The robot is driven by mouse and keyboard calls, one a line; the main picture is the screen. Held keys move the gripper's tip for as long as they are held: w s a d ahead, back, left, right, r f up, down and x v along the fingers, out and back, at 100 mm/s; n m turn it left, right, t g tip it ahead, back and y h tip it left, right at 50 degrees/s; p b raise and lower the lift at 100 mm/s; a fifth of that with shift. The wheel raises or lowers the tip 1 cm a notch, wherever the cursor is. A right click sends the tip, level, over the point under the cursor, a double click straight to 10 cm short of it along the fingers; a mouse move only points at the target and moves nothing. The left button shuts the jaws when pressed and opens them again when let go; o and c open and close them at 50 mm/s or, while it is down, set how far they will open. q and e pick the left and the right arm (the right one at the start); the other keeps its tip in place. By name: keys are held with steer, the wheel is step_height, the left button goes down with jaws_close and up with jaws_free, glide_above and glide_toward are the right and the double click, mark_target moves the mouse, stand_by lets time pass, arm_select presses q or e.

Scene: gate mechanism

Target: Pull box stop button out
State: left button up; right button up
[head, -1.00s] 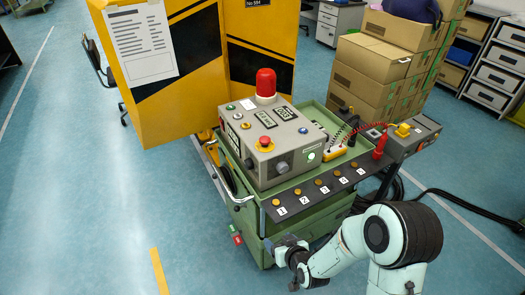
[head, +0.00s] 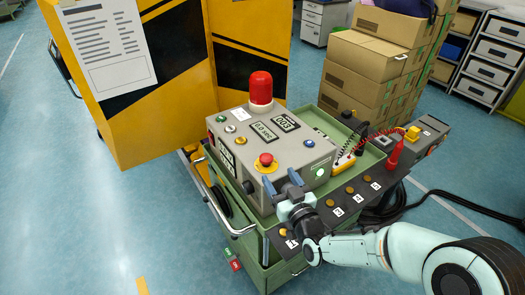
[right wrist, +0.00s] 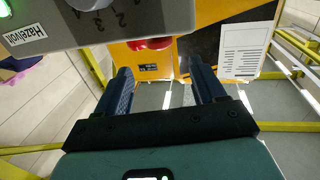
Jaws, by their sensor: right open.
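The grey control box (head: 240,160) stands on a green cart. The red stop button (head: 266,160) sits in a yellow ring on its top, near the front edge. My right gripper (head: 282,181) is open and empty in front of the box, just below and right of the button, apart from it. In the right wrist view the fingers (right wrist: 160,70) are spread with nothing between them. The box (right wrist: 100,20) hangs upside down at the top there. A red rounded part (right wrist: 150,43) shows beyond its edge; whether button or lamp I cannot tell. My left gripper is out of view.
A red lamp (head: 261,88) stands on the box behind the button. The yellow-black gate (head: 180,60) is behind left. A dark strip with numbered buttons (head: 350,195) runs along the cart's front. Cardboard boxes (head: 370,60) are stacked behind right. Space above the button is clear.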

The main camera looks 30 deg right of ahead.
mark_target(265, 154)
steer(key=w, duration=0.3)
steer(key=w+d, duration=0.1)
steer(key=w, duration=0.7)
steer(key=shift+w+d+p, duration=0.2)
steer(key=shift+p, duration=0.2)
jaws_close()
steer(key=shift+r+b, duration=0.3)
steer(key=shift+r, duration=0.5)
jaws_free()
steer(key=shift+s, duration=0.1)
steer(key=s+a, duration=0.1)
steer(key=s, duration=1.2)
steer(key=shift+a+b, duration=0.3)
steer(key=shift+b, duration=0.1)
steer(key=shift+s+f, duration=0.1)
